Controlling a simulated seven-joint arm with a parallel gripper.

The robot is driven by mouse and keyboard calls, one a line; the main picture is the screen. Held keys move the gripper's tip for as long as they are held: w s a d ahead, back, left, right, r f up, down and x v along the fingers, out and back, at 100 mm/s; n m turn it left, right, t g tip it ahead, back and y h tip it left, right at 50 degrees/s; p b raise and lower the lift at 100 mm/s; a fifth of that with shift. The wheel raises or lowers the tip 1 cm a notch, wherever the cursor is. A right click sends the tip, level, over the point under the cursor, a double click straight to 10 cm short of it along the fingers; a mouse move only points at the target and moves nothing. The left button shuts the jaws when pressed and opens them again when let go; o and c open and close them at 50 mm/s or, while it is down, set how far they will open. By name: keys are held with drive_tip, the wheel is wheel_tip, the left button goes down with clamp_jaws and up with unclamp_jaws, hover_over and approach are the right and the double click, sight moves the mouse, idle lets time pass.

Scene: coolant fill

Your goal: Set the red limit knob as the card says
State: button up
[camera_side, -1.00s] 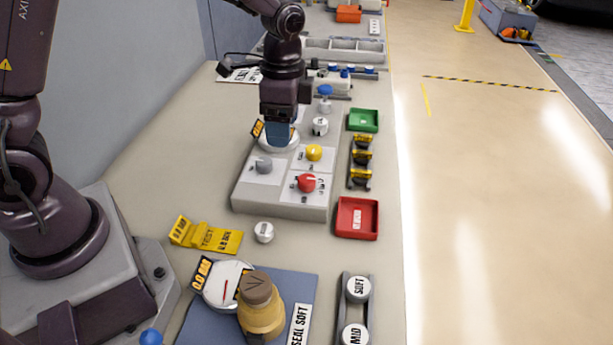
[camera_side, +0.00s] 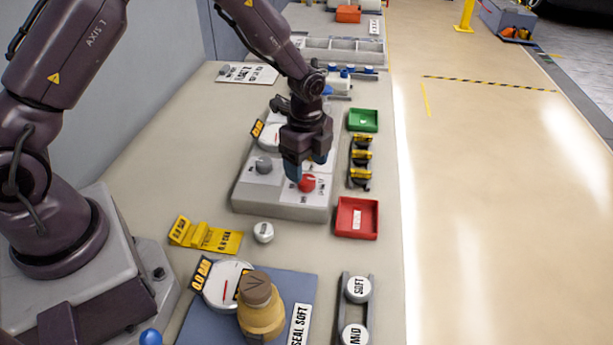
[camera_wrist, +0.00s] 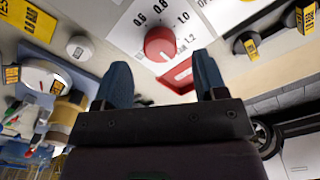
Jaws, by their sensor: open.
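The red limit knob (camera_side: 307,184) sits at the front right of the grey control panel (camera_side: 280,207). In the wrist view the red knob (camera_wrist: 160,43) has a white pointer mark and a printed scale around it that includes 0.6, 0.8, 1.0 and 1.2. My gripper (camera_side: 305,172) is just above and behind the knob. In the wrist view my gripper (camera_wrist: 160,78) is open, its blue fingers apart with nothing between them. A yellow card (camera_side: 218,239) stands on the table in front of the panel; its text is too small to read surely.
A grey knob (camera_side: 264,165) is on the panel's left. A red tray (camera_side: 357,218) and a green tray (camera_side: 363,120) stand to the right. A white cap (camera_side: 263,232) lies in front of the panel. A gauge (camera_side: 228,285) and a brass part (camera_side: 260,308) occupy the blue mat.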

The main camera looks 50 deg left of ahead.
sight(307, 178)
drive_tip(key=shift+f, duration=1.95)
drive_tip(key=c, duration=0.9)
